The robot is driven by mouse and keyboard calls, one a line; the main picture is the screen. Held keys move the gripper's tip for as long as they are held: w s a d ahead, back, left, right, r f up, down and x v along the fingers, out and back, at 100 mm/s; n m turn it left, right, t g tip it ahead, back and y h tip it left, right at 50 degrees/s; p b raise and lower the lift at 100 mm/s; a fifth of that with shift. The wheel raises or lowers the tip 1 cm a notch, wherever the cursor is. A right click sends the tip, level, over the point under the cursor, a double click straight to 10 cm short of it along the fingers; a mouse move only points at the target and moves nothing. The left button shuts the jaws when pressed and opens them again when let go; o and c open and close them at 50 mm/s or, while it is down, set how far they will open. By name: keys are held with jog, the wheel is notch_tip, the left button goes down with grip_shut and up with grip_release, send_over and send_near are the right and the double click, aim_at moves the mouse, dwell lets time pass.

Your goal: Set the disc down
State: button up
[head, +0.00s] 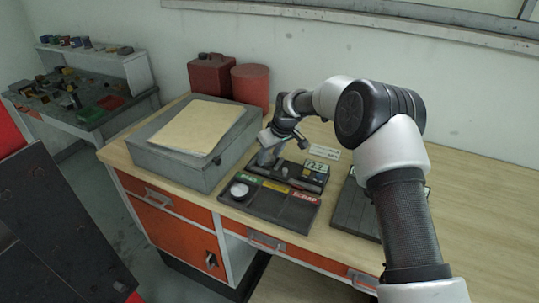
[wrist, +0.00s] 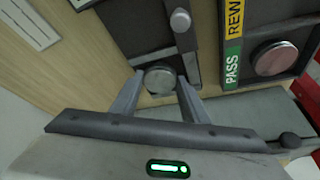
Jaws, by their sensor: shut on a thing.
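My gripper (wrist: 160,86) is shut on a grey metal disc (wrist: 161,75), seen between its two fingertips in the wrist view. The held disc is at the dark gauge stand; I cannot tell whether it touches it. In the head view my gripper (head: 268,150) is above the left end of the gauge stand (head: 295,182), and the held disc cannot be made out. A second disc (head: 240,189) lies in the green-labelled PASS compartment of the dark sorting tray (head: 275,212). It also shows in the wrist view (wrist: 272,59). The tray's other compartments look empty.
A grey case (head: 185,167) with a tan folder (head: 195,125) stands left of the gauge. Red containers (head: 211,75) stand behind. A digital readout (head: 315,172) is on the gauge stand's right. A dark slotted tray (head: 358,208) lies right. Bench top at far right is clear.

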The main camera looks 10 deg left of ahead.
jog(key=shift+f, duration=0.15)
jog(key=o, duration=1.2)
